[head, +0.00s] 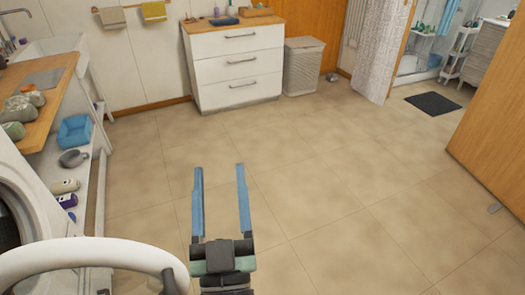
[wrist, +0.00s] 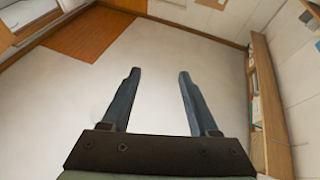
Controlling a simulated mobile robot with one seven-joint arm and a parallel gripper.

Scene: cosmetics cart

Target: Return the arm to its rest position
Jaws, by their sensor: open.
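My gripper (head: 220,185) is in the lower middle of the head view, with its two long blue fingers apart and nothing between them. It appears above the bare tiled floor (head: 320,195) and touches nothing that I can see. In the wrist view my gripper (wrist: 159,75) also shows both fingers spread and empty.
A white drawer cabinet (head: 235,65) and a hamper (head: 303,66) stand at the back wall. A wooden counter (head: 50,103) with shelves below is at the left, near a white washing machine. A wooden door (head: 495,135) is at the right. The middle floor is clear.

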